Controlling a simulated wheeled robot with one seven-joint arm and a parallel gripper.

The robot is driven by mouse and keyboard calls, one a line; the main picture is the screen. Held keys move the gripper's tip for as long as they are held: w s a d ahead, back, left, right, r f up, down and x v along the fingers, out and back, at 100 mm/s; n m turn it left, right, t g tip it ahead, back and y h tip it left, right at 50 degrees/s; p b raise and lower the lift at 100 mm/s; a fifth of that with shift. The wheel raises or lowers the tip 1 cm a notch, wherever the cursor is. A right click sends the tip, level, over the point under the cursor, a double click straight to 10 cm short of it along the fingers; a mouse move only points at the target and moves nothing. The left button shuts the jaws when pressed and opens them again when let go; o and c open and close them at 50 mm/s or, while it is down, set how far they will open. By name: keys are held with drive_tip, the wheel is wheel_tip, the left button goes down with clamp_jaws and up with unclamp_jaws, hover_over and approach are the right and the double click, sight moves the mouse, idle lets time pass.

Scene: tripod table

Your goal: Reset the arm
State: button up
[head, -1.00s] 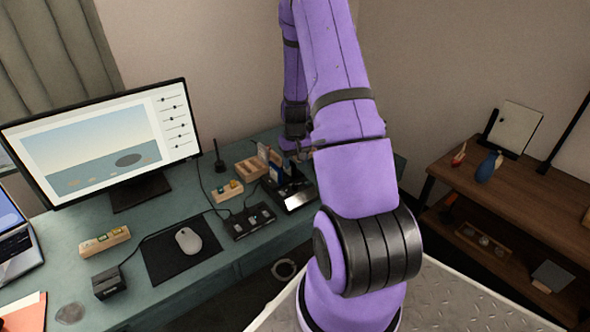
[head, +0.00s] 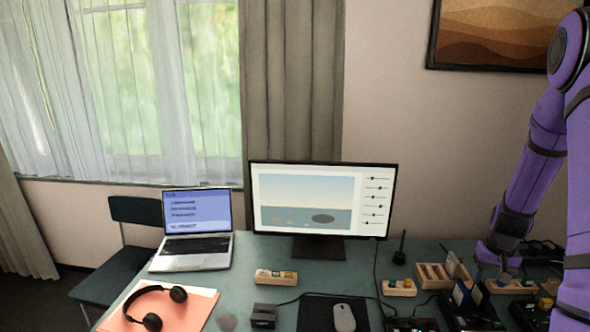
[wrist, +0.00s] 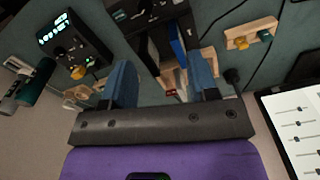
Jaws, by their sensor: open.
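My purple arm (head: 535,165) stands at the right edge of the head view and reaches down to the desk's back right part. My gripper (head: 497,272) hangs low there, over small wooden racks and black devices. In the wrist view my gripper (wrist: 162,82) has its two blue fingers spread apart with nothing held between them. Beyond the fingers is a dark upright holder (wrist: 155,45) with blue and white items. Whether the fingertips touch anything is unclear.
The teal desk (head: 245,290) holds a monitor (head: 325,200), laptop (head: 195,230), mouse (head: 344,318), and headphones (head: 150,300) on an orange folder. A wooden rack (head: 437,276) stands just left of my gripper. A chair (head: 130,250) is at left.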

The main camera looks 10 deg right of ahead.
drive_tip(key=s+a+r+n+t, duration=0.1)
drive_tip(key=a+r, duration=0.8)
drive_tip(key=r, duration=0.3)
drive_tip(key=s+a+r+n+t, duration=0.1)
drive_tip(key=s+a+r+n, duration=0.1)
drive_tip(key=a+r, duration=0.75)
drive_tip(key=s+a+r+n+t, duration=0.1)
drive_tip(key=s+a+r, duration=0.4)
drive_tip(key=s, duration=0.3)
drive_tip(key=s+a+r+n+t, duration=0.1)
drive_tip(key=s+a+r, duration=0.4)
drive_tip(key=s+r, duration=0.2)
drive_tip(key=shift+s+a+t, duration=0.25)
drive_tip(key=shift+s+t, duration=0.15)
drive_tip(key=shift+s, duration=0.55)
